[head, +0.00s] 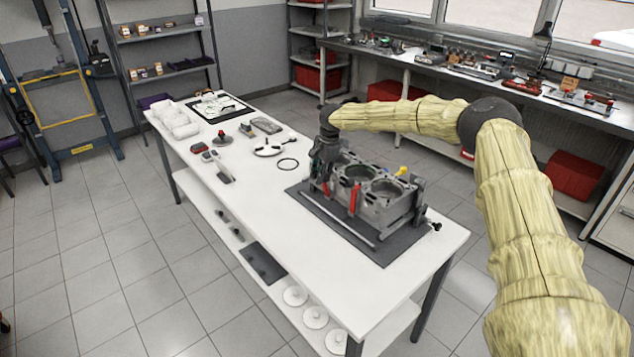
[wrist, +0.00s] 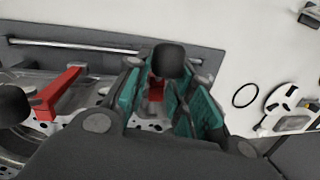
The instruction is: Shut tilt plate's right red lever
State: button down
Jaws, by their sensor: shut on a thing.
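The grey engine block (head: 385,205) sits in a dark fixture on the white table. One red lever (head: 355,199) stands on its near side; it also shows to the left of my gripper in the wrist view (wrist: 60,90). My gripper (head: 322,168) reaches down at the block's left end. In the wrist view its teal-padded fingers (wrist: 163,108) are closed around a second red lever (wrist: 156,89), mostly hidden between them and behind a dark round knob (wrist: 169,61). A bit of red shows under my gripper in the head view (head: 326,189).
A metal rod (head: 338,219) lies along the near side of the dark mat (head: 392,253). A black ring (head: 288,164) and a white disc-shaped part (head: 268,150) lie left of the block. The table's near right corner is clear.

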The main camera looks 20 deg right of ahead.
jog(key=shift+w+d+r+b, duration=0.15)
jog(key=shift+d+b, duration=0.25)
jog(key=shift+d, duration=0.2)
jog(key=shift+w+d+r+b, duration=0.1)
jog(key=shift+d+b, duration=0.25)
jog(key=shift+d, duration=0.2)
jog(key=shift+f, duration=0.1)
jog(key=c, duration=1.3)
grip_release()
jog(key=shift+d, duration=0.1)
jog(key=shift+o, duration=0.5)
jog(key=shift+w+d+f, duration=0.1)
jog(key=shift+a+r, duration=0.2)
jog(key=shift+r, duration=0.15)
notch_tip(320, 180, up, 11)
jog(key=s+d, duration=0.1)
jog(key=shift+s+d, duration=0.3)
jog(key=shift+d, duration=0.1)
jog(key=shift+r, duration=0.1)
